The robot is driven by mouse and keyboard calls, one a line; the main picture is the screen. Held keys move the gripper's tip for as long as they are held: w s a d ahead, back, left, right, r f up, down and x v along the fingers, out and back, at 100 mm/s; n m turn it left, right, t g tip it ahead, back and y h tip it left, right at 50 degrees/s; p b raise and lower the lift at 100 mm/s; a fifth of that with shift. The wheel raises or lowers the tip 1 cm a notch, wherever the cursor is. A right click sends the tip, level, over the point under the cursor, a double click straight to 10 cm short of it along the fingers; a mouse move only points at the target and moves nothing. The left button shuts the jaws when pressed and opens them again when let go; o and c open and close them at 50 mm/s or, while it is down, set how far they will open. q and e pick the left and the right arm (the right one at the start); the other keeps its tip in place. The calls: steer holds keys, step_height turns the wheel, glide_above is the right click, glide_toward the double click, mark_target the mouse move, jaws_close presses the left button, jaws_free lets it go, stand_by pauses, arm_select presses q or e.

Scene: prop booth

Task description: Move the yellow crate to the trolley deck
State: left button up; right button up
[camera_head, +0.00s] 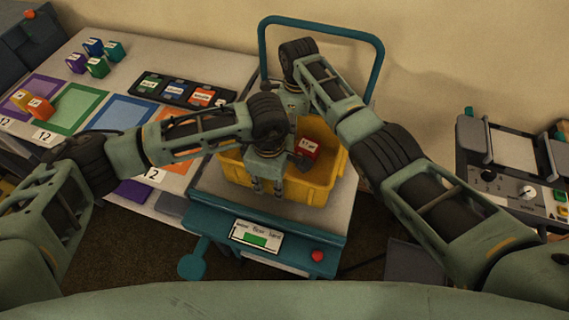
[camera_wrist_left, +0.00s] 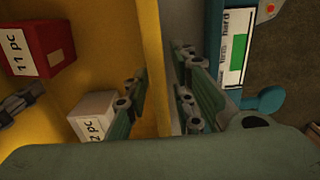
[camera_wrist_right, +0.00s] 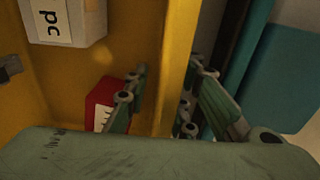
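The yellow crate (camera_head: 318,192) stands on the grey trolley deck (camera_head: 208,184), below the trolley's teal handle. A red box (camera_head: 307,147) and a white box (camera_wrist_left: 93,115) lie in the crate. My left gripper (camera_head: 267,188) is at the crate's front wall. In the left wrist view its fingers (camera_wrist_left: 160,75) stand on either side of the crate wall (camera_wrist_left: 153,40), with small gaps beside the rim. My right gripper (camera_wrist_right: 168,85) straddles another crate wall (camera_wrist_right: 180,45) in the right wrist view, its fingers apart. In the head view my right arm hides its fingertips.
A table (camera_head: 212,66) on the left holds coloured mats, a black tray (camera_head: 186,91) and several small boxes. The trolley's front panel carries a display (camera_head: 256,238) and a red button (camera_head: 317,256). A device with a knob (camera_head: 527,192) stands right. A wall is close behind.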

arm_select(q)
step_height(320, 180, up, 10)
steer(key=shift+f, duration=0.2)
arm_select(e)
step_height(320, 180, up, 12)
stand_by(0.4)
stand_by(0.4)
